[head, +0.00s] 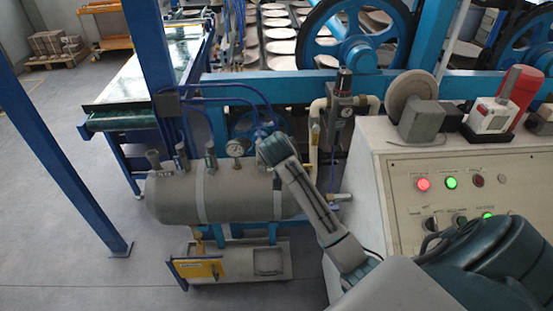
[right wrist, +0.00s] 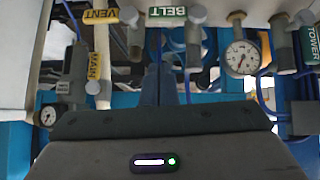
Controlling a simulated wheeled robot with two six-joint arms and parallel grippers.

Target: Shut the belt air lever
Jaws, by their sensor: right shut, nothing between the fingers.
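The belt air lever (right wrist: 167,12) is a green handle marked BELT at the top of the right wrist view. It lies sideways, to the left of a pale round valve cap, across the upright pipe below. I cannot pick it out in the head view. My right gripper (right wrist: 160,72) points up the right wrist view, its dark fingers together and empty, below the lever and apart from it in the picture. In the head view my right gripper (head: 272,149) is by the right part of the grey air tank (head: 240,193). My left gripper is not in view.
Beside the belt lever are the yellow VENT lever (right wrist: 100,15), yellow MAIN lever (right wrist: 94,65), green TOWER lever (right wrist: 314,42) and a pressure gauge (right wrist: 242,58). A control panel (head: 405,205) with lit buttons stands right of the tank. Open floor (head: 75,215) lies to the left.

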